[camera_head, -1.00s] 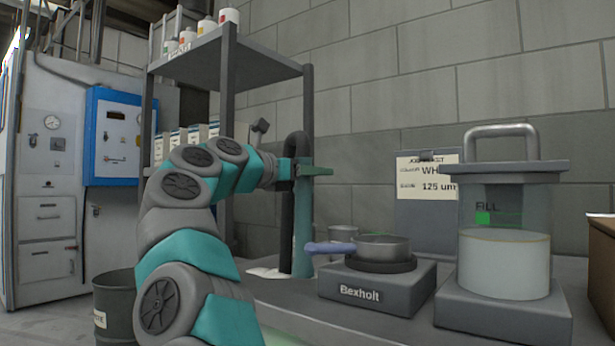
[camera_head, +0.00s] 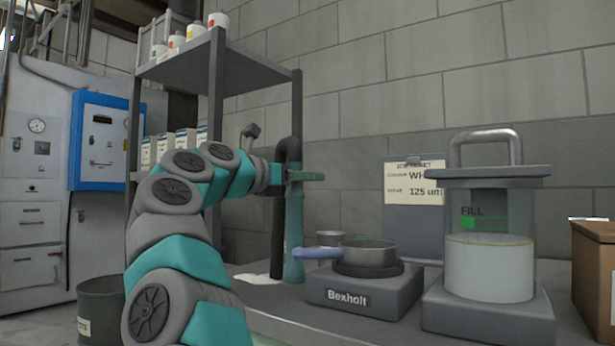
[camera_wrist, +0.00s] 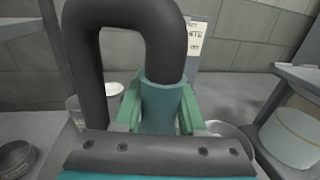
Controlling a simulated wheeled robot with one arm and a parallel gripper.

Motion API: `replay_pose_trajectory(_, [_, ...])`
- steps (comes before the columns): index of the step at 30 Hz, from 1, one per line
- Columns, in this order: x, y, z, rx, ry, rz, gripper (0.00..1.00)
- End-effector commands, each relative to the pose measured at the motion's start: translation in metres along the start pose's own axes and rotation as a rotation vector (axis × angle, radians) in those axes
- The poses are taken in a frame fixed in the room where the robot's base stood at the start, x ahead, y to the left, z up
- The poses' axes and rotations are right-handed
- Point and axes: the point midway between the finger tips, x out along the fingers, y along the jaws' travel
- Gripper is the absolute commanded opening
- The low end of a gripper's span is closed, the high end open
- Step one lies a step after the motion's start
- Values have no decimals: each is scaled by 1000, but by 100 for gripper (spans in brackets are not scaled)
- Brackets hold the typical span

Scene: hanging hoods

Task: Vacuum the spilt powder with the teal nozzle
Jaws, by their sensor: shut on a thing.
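The teal nozzle (camera_head: 295,235) is a tapered tube standing roughly upright, with a dark hose (camera_head: 279,200) bending over from its top. My gripper (camera_head: 300,176) is shut on its upper part. The wrist view shows the nozzle (camera_wrist: 160,108) between the green fingers of my gripper (camera_wrist: 160,112), with the hose (camera_wrist: 130,15) looping above. The white spilt powder (camera_head: 256,279) lies on the bench, beside and left of the nozzle's lower end. I cannot tell whether the tip touches the bench or powder.
A pan (camera_head: 370,253) with a blue handle sits on the Bexholt hotplate (camera_head: 350,294), close right of the nozzle. A lidded clear vessel (camera_head: 487,280) and a cardboard box (camera_head: 594,262) stand farther right. A shelf (camera_head: 225,65) rises behind; a dark bin (camera_head: 100,300) is left.

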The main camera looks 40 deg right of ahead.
Motion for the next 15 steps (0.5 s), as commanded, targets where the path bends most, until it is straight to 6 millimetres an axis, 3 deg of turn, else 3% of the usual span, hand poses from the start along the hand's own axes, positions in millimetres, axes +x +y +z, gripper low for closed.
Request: replay_pose_trajectory(15, [-5, 26, 3, 0, 0, 0, 0])
